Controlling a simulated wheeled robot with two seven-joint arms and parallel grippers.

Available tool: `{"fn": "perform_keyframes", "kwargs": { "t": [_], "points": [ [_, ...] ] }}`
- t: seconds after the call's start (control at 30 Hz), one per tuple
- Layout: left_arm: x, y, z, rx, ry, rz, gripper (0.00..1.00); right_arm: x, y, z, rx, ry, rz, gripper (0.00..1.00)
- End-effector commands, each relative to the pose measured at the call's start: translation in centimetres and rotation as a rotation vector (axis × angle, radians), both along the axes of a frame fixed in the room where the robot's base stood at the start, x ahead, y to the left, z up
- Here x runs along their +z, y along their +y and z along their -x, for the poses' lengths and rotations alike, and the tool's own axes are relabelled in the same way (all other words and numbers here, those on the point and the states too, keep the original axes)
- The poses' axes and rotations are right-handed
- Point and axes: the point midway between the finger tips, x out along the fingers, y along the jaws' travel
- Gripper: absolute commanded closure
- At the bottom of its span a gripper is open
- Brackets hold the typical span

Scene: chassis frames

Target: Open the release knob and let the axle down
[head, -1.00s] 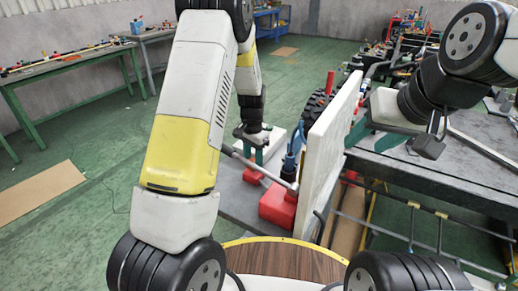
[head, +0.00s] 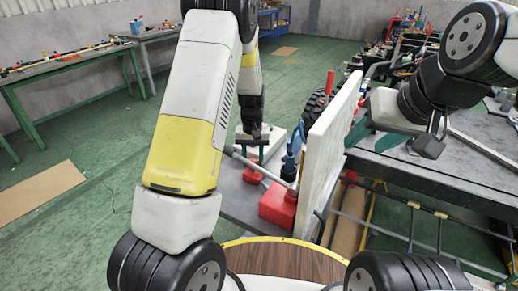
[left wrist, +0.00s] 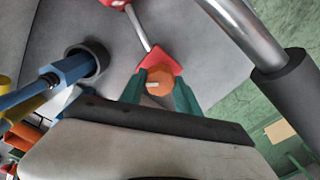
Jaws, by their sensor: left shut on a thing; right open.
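In the left wrist view, the orange release knob (left wrist: 158,88) sits between the green fingers of my left gripper (left wrist: 160,78), which is shut on it. A red block (left wrist: 163,58) lies just beyond the knob, with a metal rod leading from it to another red part. In the head view my left gripper (head: 262,153) is low over the grey stand, left of the upright white panel. My right gripper (head: 376,132) is open and empty, right of the panel. The axle is not clearly seen; a dark wheel (head: 316,105) shows partly behind the panel.
The white panel (head: 325,145) stands between my two grippers. A red block (head: 278,204) and a blue upright part (head: 291,160) are close to its left face. A dark workbench (head: 440,175) fills the right.

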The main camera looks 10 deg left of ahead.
Motion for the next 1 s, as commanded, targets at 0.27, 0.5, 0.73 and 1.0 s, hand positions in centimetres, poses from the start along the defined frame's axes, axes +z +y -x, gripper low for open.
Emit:
{"fn": "perform_keyframes", "kwargs": {
  "t": [0.27, 0.5, 0.73, 1.0],
  "points": [
    [0.07, 0.02, -0.07, 0.186, -0.002, 0.000, 1.00, 0.00, 0.00, 0.00, 0.000, 0.000, 0.000, 0.51],
    [0.07, -0.01, -0.07, 0.273, -0.002, 0.000, 1.00, 0.00, 0.00, 0.00, 0.000, 0.000, 0.000, 0.51],
    [0.07, 0.00, -0.07, 0.302, -0.002, 0.001, 1.00, 0.00, 0.00, 0.00, 0.000, 0.000, 0.000, 0.51],
    [0.08, 0.00, -0.08, 0.303, -0.002, 0.001, 1.00, 0.00, 0.00, 0.00, 0.000, 0.000, 0.000, 0.51]
  ]
}}
